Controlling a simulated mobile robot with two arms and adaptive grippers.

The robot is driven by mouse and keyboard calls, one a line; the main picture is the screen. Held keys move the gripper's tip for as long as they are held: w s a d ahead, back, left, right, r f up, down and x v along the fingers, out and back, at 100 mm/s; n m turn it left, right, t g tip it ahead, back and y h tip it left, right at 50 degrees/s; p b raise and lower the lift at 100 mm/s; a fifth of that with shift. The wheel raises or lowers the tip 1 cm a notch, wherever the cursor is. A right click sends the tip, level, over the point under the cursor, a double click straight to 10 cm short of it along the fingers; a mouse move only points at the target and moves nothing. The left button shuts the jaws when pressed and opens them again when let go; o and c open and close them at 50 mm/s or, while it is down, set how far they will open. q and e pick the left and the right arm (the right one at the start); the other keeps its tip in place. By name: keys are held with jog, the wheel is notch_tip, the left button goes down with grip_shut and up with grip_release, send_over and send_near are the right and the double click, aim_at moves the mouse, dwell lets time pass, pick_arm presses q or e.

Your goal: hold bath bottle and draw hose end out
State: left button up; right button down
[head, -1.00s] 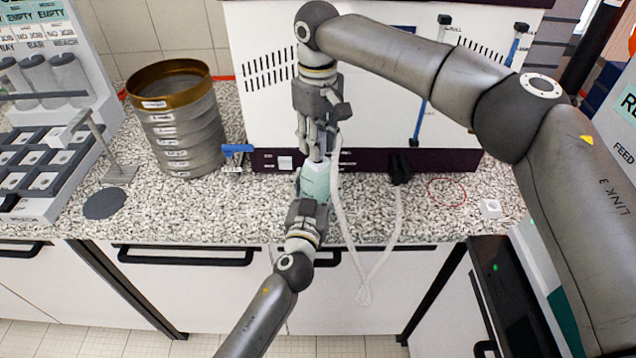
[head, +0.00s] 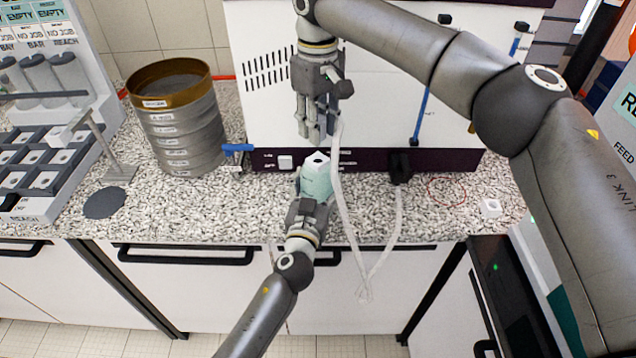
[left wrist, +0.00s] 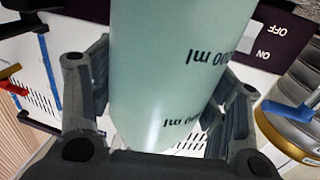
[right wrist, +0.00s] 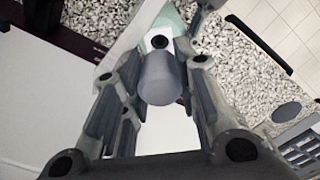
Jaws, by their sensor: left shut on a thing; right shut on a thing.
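The pale green bath bottle (head: 316,180) stands upright at the counter's front, its white top with a dark opening (head: 318,158) showing. My left gripper (head: 308,208) is shut around its lower part; graduation marks show on the bottle in the left wrist view (left wrist: 165,75). My right gripper (head: 317,138) is above the bottle, fingers down. In the right wrist view it is shut on the grey cylindrical hose end (right wrist: 160,80), which appears clear of the bottle's opening (right wrist: 160,42). The pale hose (head: 348,220) hangs from there in a loop over the counter edge.
The hose's other side rises to a dark fitting (head: 400,167) on the white machine (head: 370,80) behind. A sieve stack (head: 185,130) stands left, with a blue-handled valve (head: 237,148) beside it. A small white block (head: 490,207) lies right. The counter between is mostly clear.

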jog(key=shift+r, duration=0.15)
jog(key=shift+r, duration=2.5)
pick_arm(q)
jog(key=o, duration=1.5)
